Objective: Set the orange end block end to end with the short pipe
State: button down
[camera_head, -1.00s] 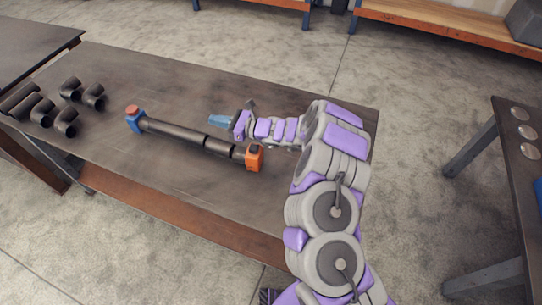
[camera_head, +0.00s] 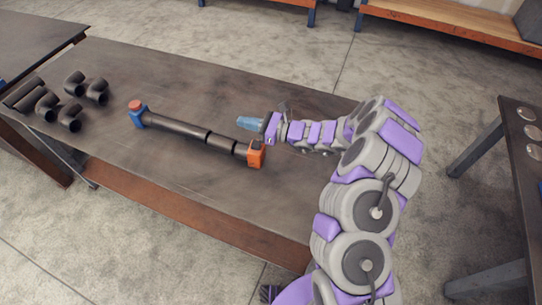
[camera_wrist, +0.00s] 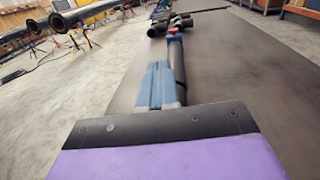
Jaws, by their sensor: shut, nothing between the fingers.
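The orange end block (camera_head: 256,154) sits on the table at the right end of a dark pipe row. The short pipe (camera_head: 220,143) lies between it and the long pipe (camera_head: 178,128), in line with both. The block's dark collar appears to meet the short pipe's end; I cannot tell if a fine gap is left. My gripper (camera_head: 242,122), with blue fingers, is shut and empty, behind and apart from the row. In the wrist view my shut fingers (camera_wrist: 157,85) point along the table, with dark pipe (camera_wrist: 178,68) beyond. The orange block is not visible there.
A blue end block with a red top (camera_head: 137,114) stands at the row's left end. Several black pipe elbows (camera_head: 70,118) are grouped at the table's left. The table (camera_head: 215,85) behind the row is clear. Another table with round discs (camera_head: 533,131) is at right.

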send_over(264, 154)
jog(key=v, duration=0.5)
jog(key=f+b, duration=0.1)
jog(key=f, duration=0.3)
jog(key=f+b, duration=0.1)
jog(key=f, duration=0.4)
jog(key=a+f+b, duration=0.1)
jog(key=f, duration=0.4)
jog(key=shift+s+f, duration=0.2)
jog(key=shift+f, duration=0.4)
jog(key=shift+w+a+r+b, duration=0.1)
jog(key=shift+w+a+b, duration=0.05)
jog(key=shift+a+b, duration=0.2)
jog(key=shift+a, duration=0.2)
jog(key=shift+b+x, duration=0.4)
jog(key=shift+x, duration=0.4)
jog(key=p+v, duration=0.3)
jog(key=v, duration=1.4)
jog(key=shift+d, duration=0.1)
